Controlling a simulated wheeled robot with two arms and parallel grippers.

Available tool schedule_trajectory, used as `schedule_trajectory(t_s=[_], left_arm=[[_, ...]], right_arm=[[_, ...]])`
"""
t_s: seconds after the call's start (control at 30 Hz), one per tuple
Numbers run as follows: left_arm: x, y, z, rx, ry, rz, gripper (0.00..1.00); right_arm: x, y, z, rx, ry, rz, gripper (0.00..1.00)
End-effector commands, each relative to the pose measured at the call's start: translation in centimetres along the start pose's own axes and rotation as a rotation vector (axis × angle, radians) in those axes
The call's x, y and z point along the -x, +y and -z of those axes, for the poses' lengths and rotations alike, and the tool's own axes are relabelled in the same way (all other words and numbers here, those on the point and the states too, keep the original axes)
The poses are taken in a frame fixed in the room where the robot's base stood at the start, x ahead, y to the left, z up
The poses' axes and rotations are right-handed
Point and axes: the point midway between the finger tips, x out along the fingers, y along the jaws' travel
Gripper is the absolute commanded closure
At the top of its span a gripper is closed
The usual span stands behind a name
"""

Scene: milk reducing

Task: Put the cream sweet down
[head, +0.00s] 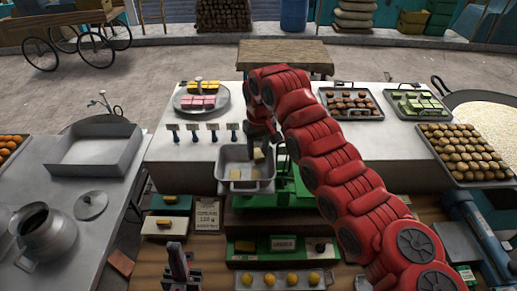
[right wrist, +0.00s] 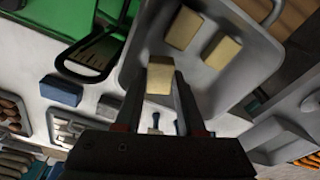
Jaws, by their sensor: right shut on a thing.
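My right gripper (head: 259,146) reaches down over the grey metal pan (head: 246,186) of a green scale (head: 292,195). In the right wrist view the right gripper (right wrist: 161,84) is shut on a cream sweet (right wrist: 160,74), a pale block at its fingertips. The held sweet is over the pan; whether it touches the bottom I cannot tell. Two more cream sweets (right wrist: 184,28) (right wrist: 221,52) lie in the pan beside it. My left gripper (head: 180,268) is low at the front left, away from the pan; its jaw opening is unclear.
A round plate of pink and yellow sweets (head: 201,97) stands behind the pan to the left. Trays of brown sweets (head: 350,102), green sweets (head: 417,103) and round sweets (head: 465,152) stand to the right.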

Motion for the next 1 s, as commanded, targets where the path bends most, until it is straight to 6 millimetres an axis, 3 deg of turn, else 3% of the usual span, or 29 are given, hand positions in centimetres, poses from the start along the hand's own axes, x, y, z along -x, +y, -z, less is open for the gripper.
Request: schedule_trajectory(t_s=[0.73,0.77,0.9,1.0], left_arm=[[1.5,0.1,-0.3,0.000,0.000,0.000,1.00],[1.5,0.1,-0.3,0.000,0.000,0.000,1.00],[1.5,0.1,-0.3,0.000,0.000,0.000,1.00],[1.5,0.1,-0.3,0.000,0.000,0.000,1.00]], right_arm=[[-1.1,0.0,-0.1,0.000,0.003,0.000,1.00],[-1.1,0.0,-0.1,0.000,0.003,0.001,0.60],[-1.1,0.0,-0.1,0.000,0.002,0.000,0.34],[-1.1,0.0,-0.1,0.000,0.002,0.001,0.31]])
